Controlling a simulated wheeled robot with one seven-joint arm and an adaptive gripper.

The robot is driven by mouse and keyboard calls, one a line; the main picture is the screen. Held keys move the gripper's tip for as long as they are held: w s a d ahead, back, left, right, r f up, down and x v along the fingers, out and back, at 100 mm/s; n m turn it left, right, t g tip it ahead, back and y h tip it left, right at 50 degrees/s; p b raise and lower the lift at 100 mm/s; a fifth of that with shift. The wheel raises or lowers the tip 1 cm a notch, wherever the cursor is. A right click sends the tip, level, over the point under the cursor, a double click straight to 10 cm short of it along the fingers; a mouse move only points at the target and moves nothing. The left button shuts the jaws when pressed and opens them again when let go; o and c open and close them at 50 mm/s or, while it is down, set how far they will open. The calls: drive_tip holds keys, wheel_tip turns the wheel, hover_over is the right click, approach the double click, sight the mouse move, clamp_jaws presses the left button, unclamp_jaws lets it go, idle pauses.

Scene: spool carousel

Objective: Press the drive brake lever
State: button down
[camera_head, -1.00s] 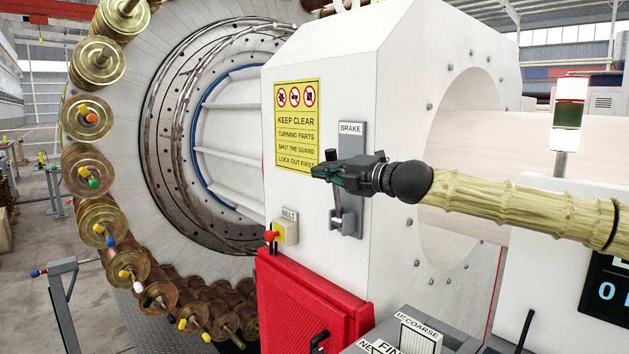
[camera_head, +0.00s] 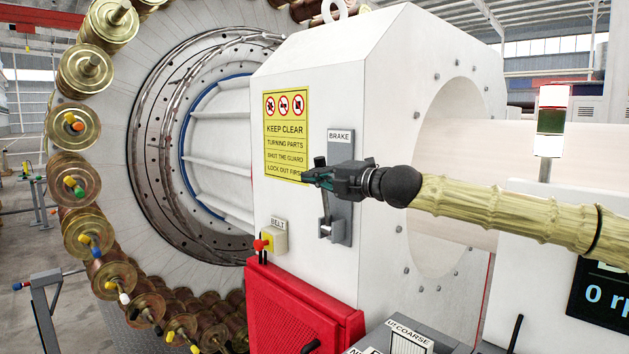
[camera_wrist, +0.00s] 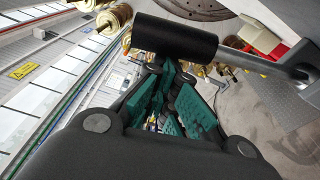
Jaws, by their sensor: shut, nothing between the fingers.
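The drive brake lever stands on a grey plate (camera_head: 341,172) under the BRAKE label, on the white machine housing. Its thin rod (camera_head: 326,206) rises from a bracket low on the plate, and my gripper hides part of it. My gripper (camera_head: 308,177) is shut and empty, reaching in from the right across the plate. In the wrist view the lever's black cylindrical grip (camera_wrist: 175,38) and metal rod (camera_wrist: 255,64) cross just beyond my green fingertips (camera_wrist: 168,78). I cannot tell whether the fingers touch the grip.
A yellow warning sign (camera_head: 286,135) is left of the plate. A yellow BELT switch box (camera_head: 276,241) with a red knob sits lower left, above a red guard (camera_head: 285,310). The spool wheel (camera_head: 125,110) fills the left. A control panel (camera_head: 410,338) is at the lower right.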

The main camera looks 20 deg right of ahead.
drive_tip(key=s+d+b, duration=0.1)
drive_tip(key=s+b, duration=0.4)
drive_tip(key=s, duration=0.4)
drive_tip(key=shift+s+d+f, duration=0.15)
drive_tip(key=shift+s+f, duration=0.05)
drive_tip(key=shift+f, duration=0.1)
idle(0.5)
